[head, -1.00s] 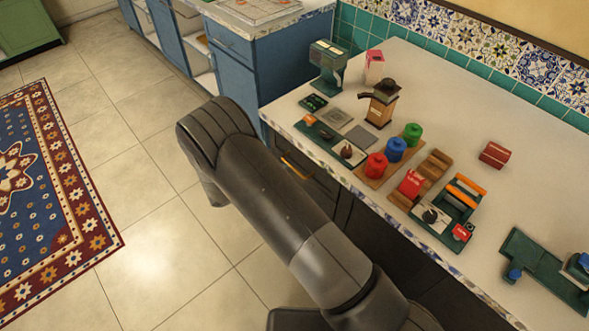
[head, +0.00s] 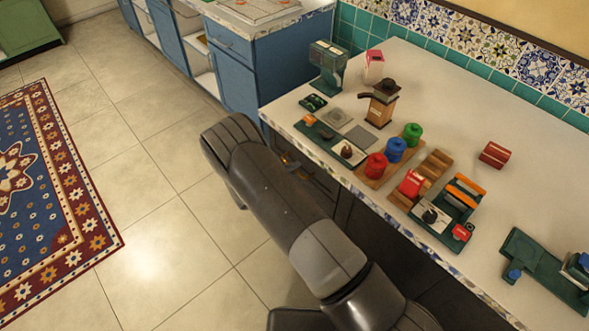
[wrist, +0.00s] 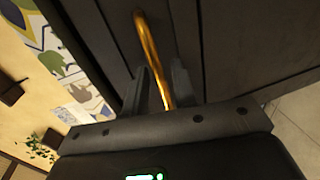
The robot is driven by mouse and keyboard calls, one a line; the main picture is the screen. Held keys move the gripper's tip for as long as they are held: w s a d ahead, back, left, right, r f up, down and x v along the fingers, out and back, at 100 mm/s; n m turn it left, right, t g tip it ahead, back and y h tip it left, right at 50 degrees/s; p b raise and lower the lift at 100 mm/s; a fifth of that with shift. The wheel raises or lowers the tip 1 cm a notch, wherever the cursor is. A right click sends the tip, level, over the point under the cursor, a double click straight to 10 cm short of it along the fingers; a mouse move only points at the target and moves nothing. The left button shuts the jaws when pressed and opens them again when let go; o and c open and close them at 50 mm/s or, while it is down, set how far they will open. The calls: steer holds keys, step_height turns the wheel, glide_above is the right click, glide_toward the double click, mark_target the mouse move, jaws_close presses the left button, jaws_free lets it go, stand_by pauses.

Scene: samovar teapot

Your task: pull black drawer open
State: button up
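The black drawer (wrist: 230,50) fills much of the wrist view as a dark panel front with a curved golden handle (wrist: 146,40). In the head view the dark drawer front (head: 318,178) is under the counter edge, partly hidden by my arm, with a bit of its golden handle (head: 289,161) showing. In the wrist view my gripper (wrist: 161,75) has one finger on each side of the golden handle. The fingers stand apart, and a small gap shows beside the handle. The drawer looks shut. My gripper is mostly hidden behind my arm in the head view.
The white counter (head: 480,110) above holds a coffee grinder (head: 381,103), red, blue and green canisters (head: 395,150) and several small items. Blue cabinets (head: 275,80) stand to the left. The tiled floor (head: 150,235) in front is clear, with a patterned rug (head: 50,200) at far left.

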steer(key=shift+w+d+f, duration=0.1)
steer(key=shift+w+d, duration=0.2)
steer(key=shift+c, duration=0.3)
jaws_close()
